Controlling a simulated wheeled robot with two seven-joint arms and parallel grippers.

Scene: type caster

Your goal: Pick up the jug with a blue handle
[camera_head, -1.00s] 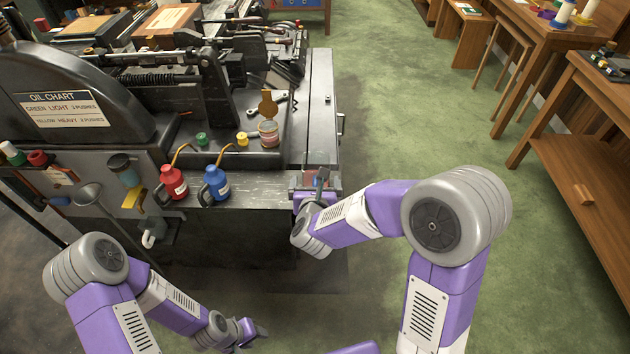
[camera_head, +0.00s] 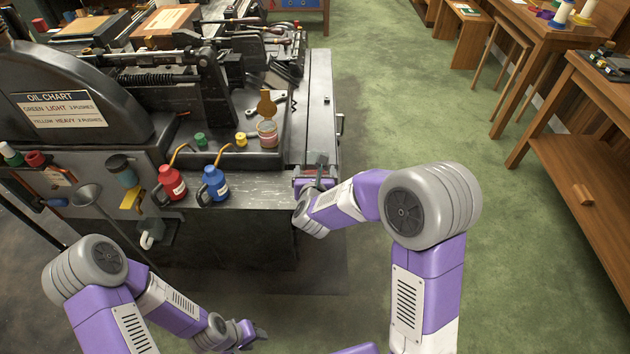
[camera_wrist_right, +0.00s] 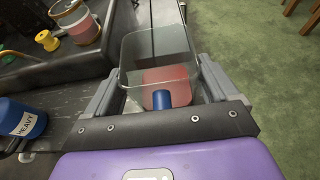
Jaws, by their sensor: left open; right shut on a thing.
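The jug (camera_wrist_right: 158,50) is a clear, square-sided vessel with reddish contents low inside and a blue handle (camera_wrist_right: 162,100) facing my wrist. It sits between the two grey fingers of my right gripper (camera_wrist_right: 160,92), which is shut on it. In the head view my right gripper (camera_head: 318,170) is at the right end of the machine's front ledge, and the jug is mostly hidden there. I cannot tell whether the jug touches the ledge. My left gripper (camera_head: 262,334) is open and empty, low over the floor in front of the machine.
A red oil can (camera_head: 172,183) and a blue oil can (camera_head: 215,186) stand on the ledge (camera_head: 255,188) left of my right gripper. A pinkish tin (camera_head: 267,133) and a yellow spool (camera_head: 241,139) are behind. The green floor (camera_head: 400,110) to the right is clear.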

